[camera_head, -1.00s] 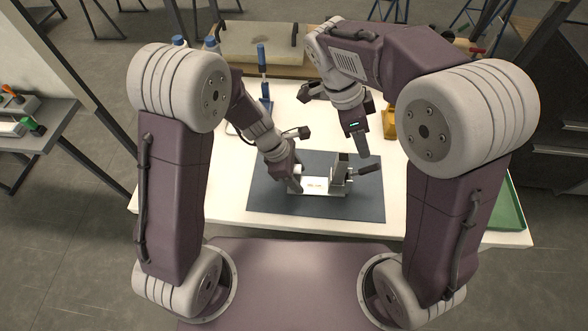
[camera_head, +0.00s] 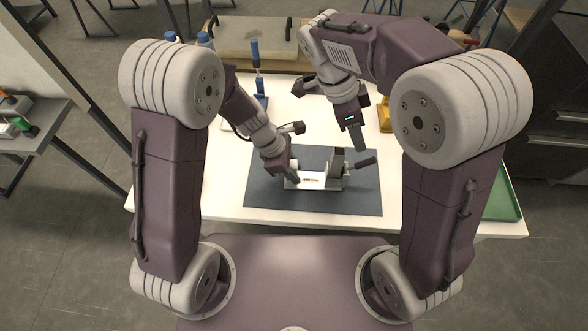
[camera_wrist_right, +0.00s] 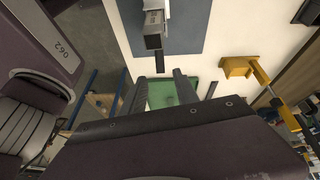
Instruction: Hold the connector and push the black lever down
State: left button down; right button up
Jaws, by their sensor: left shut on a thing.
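A small metal fixture (camera_head: 334,184) stands on the dark mat with a pale label plate at its left part. The black lever (camera_head: 364,162) sticks out to the right from the fixture's upright, slightly raised. My left gripper (camera_head: 290,181) is shut at the fixture's left end, on the white connector, which is mostly hidden by the fingers. My right gripper (camera_head: 360,148) hangs just above and behind the lever, apart from it. In the right wrist view its two fingers (camera_wrist_right: 161,90) are spread with nothing between them, and the fixture (camera_wrist_right: 153,25) shows at the top.
The dark mat (camera_head: 270,197) lies on a white table (camera_head: 225,205). A green tray (camera_head: 503,203) is at the right edge. A yellow object (camera_head: 385,115) and a blue-handled tool (camera_head: 256,60) stand further back. The front of the mat is clear.

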dwell(0.8)
grip_shut()
notch_tip(320, 180, up, 6)
jog(key=s+a+n+t+y, duration=0.1)
jog(key=s+a+n+t, duration=0.1)
jog(key=n, duration=1.2)
jog(key=shift+a+f+n+t, duration=0.25)
jog(key=shift+a+n+t, duration=0.15)
jog(key=shift+t, duration=0.2)
jog(key=shift+s, duration=0.1)
